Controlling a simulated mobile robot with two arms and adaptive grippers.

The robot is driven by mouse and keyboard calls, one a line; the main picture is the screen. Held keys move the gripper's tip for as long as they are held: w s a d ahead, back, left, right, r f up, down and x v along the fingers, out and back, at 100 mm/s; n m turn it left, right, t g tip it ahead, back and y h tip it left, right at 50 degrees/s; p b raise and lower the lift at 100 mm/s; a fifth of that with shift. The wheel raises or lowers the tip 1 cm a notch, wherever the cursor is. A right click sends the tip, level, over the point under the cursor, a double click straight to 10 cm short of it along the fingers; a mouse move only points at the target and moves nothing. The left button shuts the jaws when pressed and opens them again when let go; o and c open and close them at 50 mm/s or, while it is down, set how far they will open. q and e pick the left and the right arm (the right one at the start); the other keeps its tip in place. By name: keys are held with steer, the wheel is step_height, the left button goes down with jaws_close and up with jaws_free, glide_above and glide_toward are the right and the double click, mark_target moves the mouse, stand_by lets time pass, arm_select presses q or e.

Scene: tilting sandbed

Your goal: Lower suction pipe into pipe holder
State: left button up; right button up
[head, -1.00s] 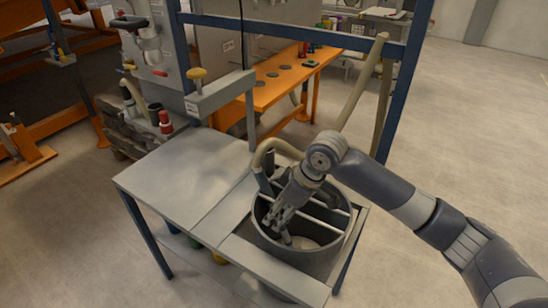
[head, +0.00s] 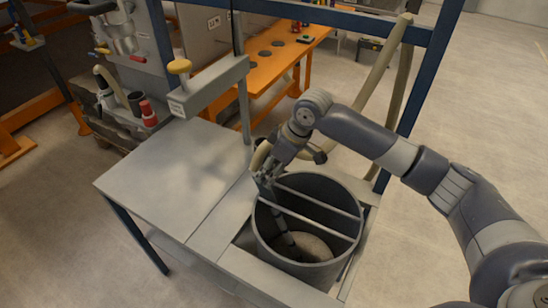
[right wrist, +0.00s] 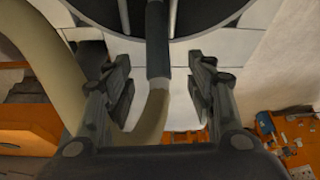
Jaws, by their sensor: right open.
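A grey round drum (head: 262,232) stands in the table's cut-out, with light bars across its mouth. The suction pipe shows in the right wrist view as a dark grey tube (right wrist: 157,42) joined to a beige hose (right wrist: 152,115). In the head view a dark pipe (head: 281,226) slants down inside the drum to the pale material at the bottom. My right gripper (head: 265,182) is at the drum's back left rim. In the right wrist view its fingers are open, apart on both sides of the hose. I cannot make out the pipe holder clearly. My left gripper is out of view.
The grey tabletop (head: 175,170) left of the drum is clear. A blue frame (head: 425,75) and beige hoses (head: 378,75) stand behind the drum. An orange bench (head: 265,60) stands farther back.

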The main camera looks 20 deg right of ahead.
steer(key=x, duration=0.6)
steer(key=shift+w+f+p, duration=0.1)
steer(key=shift+w+p, duration=0.2)
steer(key=shift+p, duration=0.1)
steer(key=shift+a+f, duration=0.25)
steer(key=shift+f, duration=0.4)
steer(key=shift+w, duration=0.1)
steer(key=shift+c, duration=0.3)
jaws_close()
steer(key=shift+r, duration=0.15)
